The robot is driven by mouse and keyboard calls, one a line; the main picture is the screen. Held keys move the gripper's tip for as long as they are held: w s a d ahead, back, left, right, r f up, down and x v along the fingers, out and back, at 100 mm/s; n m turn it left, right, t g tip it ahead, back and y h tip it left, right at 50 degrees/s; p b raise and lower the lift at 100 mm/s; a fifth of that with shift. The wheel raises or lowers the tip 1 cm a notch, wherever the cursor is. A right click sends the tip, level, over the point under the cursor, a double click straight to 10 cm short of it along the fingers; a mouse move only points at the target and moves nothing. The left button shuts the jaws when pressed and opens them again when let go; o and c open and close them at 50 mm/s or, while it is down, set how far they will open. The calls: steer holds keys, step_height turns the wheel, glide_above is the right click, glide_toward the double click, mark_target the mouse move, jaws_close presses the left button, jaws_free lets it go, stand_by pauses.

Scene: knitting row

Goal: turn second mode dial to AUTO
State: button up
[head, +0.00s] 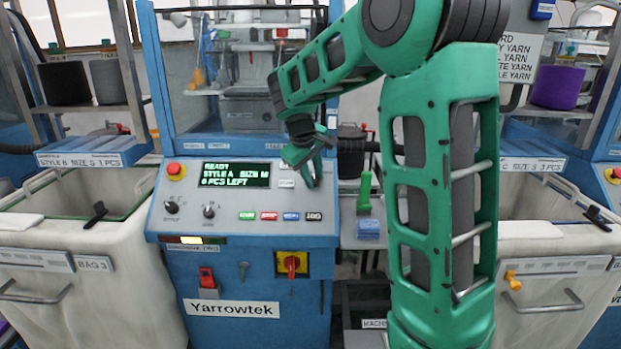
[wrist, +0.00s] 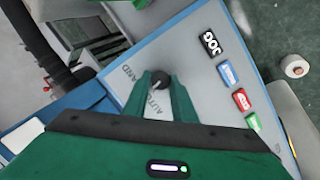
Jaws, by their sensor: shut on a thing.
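The mode dial is a small dark knob (wrist: 158,84) on the grey control panel (head: 240,225) of the machine labelled TWO. In the wrist view it sits between the tips of my gripper (wrist: 158,77), which is shut on it. The printed words AUTO and HAND show beside it; AUTO is partly between the fingers. I cannot tell which word the knob points at. In the head view my gripper (head: 312,180) reaches down to the panel's upper right, and the dial is hidden behind the fingers.
Two other black knobs, one at the left (head: 171,207) and one beside it (head: 208,211), sit below a green-lit display (head: 236,175). A row of coloured buttons (head: 269,216) lies below my gripper. A red stop button (head: 175,169) and red-yellow switch (head: 291,264) are on this machine.

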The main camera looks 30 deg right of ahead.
steer(key=shift+w+a+n+h, duration=0.15)
steer(key=shift+n+h, duration=0.1)
steer(key=shift+n, duration=0.8)
steer(key=shift+s+a+n+h, duration=0.1)
steer(key=shift+n+h, duration=0.15)
steer(key=shift+n, duration=0.8)
steer(key=o, duration=1)
steer(key=shift+o, duration=0.2)
steer(key=v, duration=1)
steer(key=shift+a+r, duration=0.15)
steer(key=shift+a, duration=0.05)
